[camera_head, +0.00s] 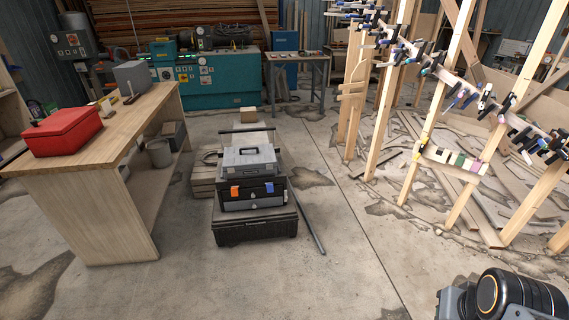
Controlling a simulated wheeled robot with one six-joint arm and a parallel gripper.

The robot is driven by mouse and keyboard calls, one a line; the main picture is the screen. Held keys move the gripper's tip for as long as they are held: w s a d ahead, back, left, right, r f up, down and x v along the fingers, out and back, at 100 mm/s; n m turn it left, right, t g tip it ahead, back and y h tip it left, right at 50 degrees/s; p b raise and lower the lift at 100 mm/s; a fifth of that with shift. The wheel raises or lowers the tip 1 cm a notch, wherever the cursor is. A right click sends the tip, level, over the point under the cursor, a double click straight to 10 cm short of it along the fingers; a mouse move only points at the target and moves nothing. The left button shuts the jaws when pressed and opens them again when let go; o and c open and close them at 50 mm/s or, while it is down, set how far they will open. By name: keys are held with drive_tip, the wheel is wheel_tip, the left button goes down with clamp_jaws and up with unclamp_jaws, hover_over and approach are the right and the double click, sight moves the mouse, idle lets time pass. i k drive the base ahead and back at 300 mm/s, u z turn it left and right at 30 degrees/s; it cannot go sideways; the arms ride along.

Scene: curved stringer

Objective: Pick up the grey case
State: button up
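A grey case (249,157) with a dark handle on its lid lies flat on top of a stack of tool boxes in the middle of the view. A wider black case (256,228) is at the bottom, on the floor. Part of my arm shows at the lower right corner, well apart from the stack. My gripper is not in view, so its state is hidden.
A wooden workbench (105,150) stands left with a red case (63,131) and a grey box (131,76). A long bar (308,226) lies right of the stack. Wooden posts with clamps (455,130) fill the right. The floor (300,285) in front is clear.

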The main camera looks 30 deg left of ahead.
sight(244, 162)
drive_tip(key=u, duration=0.3)
drive_tip(key=i, duration=1.25)
drive_tip(key=u, duration=0.95)
drive_tip(key=i, duration=1.5)
drive_tip(key=u, duration=1.85)
drive_tip(key=i, duration=0.55)
drive_tip(key=u, duration=0.5)
